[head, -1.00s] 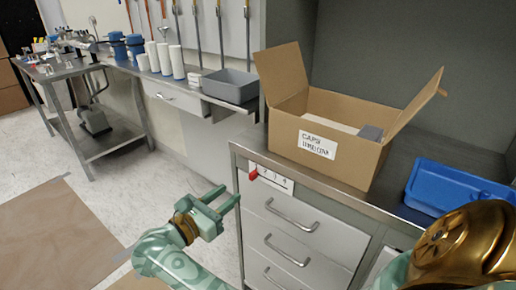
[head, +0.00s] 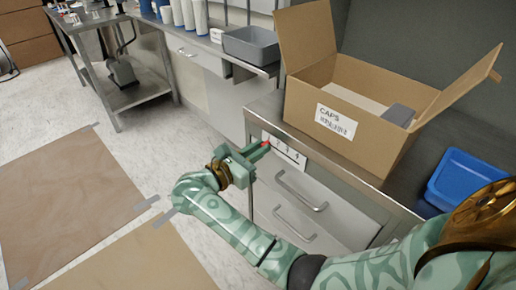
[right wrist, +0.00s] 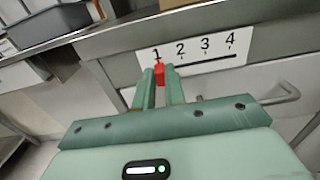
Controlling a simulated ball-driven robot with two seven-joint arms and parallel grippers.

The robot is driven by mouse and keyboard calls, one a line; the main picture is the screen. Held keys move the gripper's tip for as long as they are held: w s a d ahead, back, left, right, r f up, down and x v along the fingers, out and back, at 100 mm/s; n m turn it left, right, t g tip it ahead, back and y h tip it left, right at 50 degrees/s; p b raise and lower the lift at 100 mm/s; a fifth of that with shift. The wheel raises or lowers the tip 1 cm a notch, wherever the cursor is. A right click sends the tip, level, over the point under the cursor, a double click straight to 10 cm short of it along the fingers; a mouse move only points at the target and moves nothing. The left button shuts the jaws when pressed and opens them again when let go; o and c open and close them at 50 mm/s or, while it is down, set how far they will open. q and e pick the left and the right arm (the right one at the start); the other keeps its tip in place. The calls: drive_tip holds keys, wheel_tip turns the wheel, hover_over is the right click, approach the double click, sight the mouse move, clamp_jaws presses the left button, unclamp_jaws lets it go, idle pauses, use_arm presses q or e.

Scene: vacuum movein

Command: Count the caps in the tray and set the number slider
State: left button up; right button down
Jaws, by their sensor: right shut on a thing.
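The number slider is a white plate (head: 285,150) marked 1 to 4 on the front of the drawer cabinet. Its red knob (right wrist: 158,73) sits under the 1 in the right wrist view, at the left end of the slot. My right gripper (head: 261,151) is at the knob, with its fingers shut on it; the fingers partly hide it in the head view. A blue tray (head: 470,182) lies on the counter at the right, partly hidden by my arm; I see no caps in its visible part. My left gripper is not in view.
An open cardboard box (head: 375,147) labelled CAPS stands on the counter above the slider. Drawer handles (head: 300,190) stick out below the plate. A grey bin (head: 252,45) is on the bench behind. The floor at left is clear, with brown sheets.

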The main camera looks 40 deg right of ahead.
sight(278, 148)
drive_tip(key=shift+s+r+p, duration=0.15)
drive_tip(key=shift+s+p, duration=0.6)
drive_tip(key=shift+s, duration=0.5)
drive_tip(key=shift+s+d, duration=0.1)
drive_tip(key=shift+s, duration=0.2)
drive_tip(key=shift+w, duration=0.1)
drive_tip(key=c, duration=1.5)
unclamp_jaws()
drive_tip(key=shift+o, duration=0.3)
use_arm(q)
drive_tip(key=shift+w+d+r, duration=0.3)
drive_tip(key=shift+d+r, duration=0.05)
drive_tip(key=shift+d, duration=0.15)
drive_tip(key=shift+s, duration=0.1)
use_arm(e)
drive_tip(key=shift+f, duration=0.2)
